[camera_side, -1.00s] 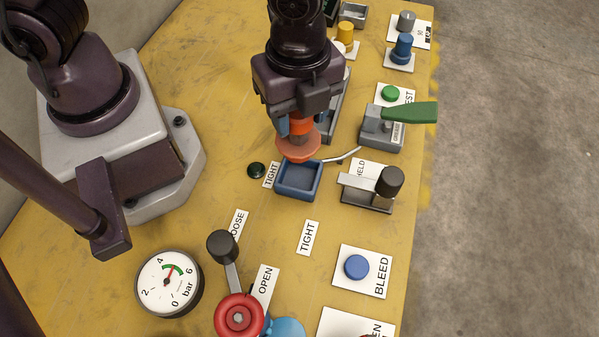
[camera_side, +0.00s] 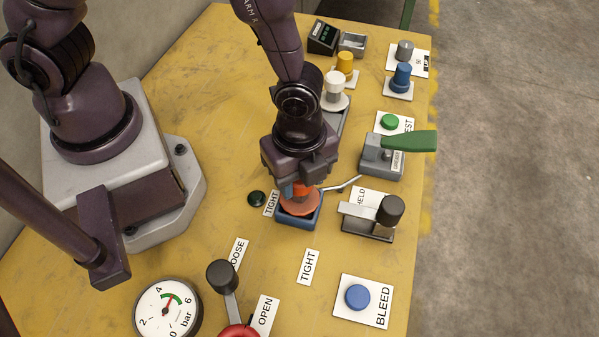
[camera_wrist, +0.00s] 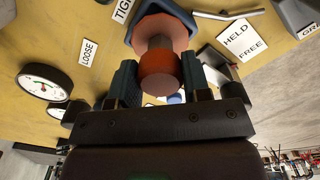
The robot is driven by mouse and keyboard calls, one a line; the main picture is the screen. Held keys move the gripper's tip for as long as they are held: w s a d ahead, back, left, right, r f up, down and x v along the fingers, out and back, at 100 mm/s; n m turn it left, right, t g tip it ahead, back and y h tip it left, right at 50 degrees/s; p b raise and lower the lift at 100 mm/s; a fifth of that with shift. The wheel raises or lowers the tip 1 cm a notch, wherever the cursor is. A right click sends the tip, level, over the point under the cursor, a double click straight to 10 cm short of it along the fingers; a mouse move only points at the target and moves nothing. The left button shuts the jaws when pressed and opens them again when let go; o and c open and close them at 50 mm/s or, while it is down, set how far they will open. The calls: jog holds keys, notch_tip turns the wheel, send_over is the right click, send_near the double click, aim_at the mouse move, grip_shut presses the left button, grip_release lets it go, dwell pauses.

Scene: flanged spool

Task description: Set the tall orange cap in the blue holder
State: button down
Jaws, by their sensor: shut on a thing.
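The orange cap (camera_side: 300,204) is a flanged spool with a wide pale orange disc at its lower end and a darker orange top. It also shows in the wrist view (camera_wrist: 160,72). My gripper (camera_side: 299,188) is shut on its upper part, and in the wrist view the two fingers (camera_wrist: 160,82) stand on either side of it. The blue holder (camera_side: 299,222) is a square open tray directly below. The disc is at or inside the holder's rim; I cannot tell whether it touches the floor. The far part of the holder is hidden by my gripper.
A metal lever (camera_side: 342,185) reaches close to the holder's right side. A black-knobbed clamp (camera_side: 372,214) stands to the right. A small dark button (camera_side: 257,198) is at the left. A white-topped spool (camera_side: 334,90) stands behind.

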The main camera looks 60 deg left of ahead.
jog(key=shift+f, duration=0.2)
jog(key=shift+f, duration=0.15)
jog(key=c, duration=0.6)
grip_release()
notch_tip(320, 180, up, 13)
jog(key=s+a+r+n+t, duration=0.1)
jog(key=a+r+n+t, duration=0.1)
jog(key=a+r+n, duration=0.3)
jog(key=s+a+r+n+t, duration=0.1)
jog(key=s+a+r+n, duration=0.1)
jog(key=a+r+n, duration=0.3)
jog(key=s+a+r+n+t, duration=0.1)
jog(key=a+r+n+t, duration=0.1)
jog(key=a+r+n, duration=0.3)
jog(key=shift+s+a+n+t, duration=0.15)
jog(key=shift+a+n, duration=0.35)
jog(key=shift+n, duration=0.25)
jog(key=shift+s+a+n+t, duration=0.15)
jog(key=shift+a+n, duration=0.35)
jog(key=shift+n, duration=0.25)
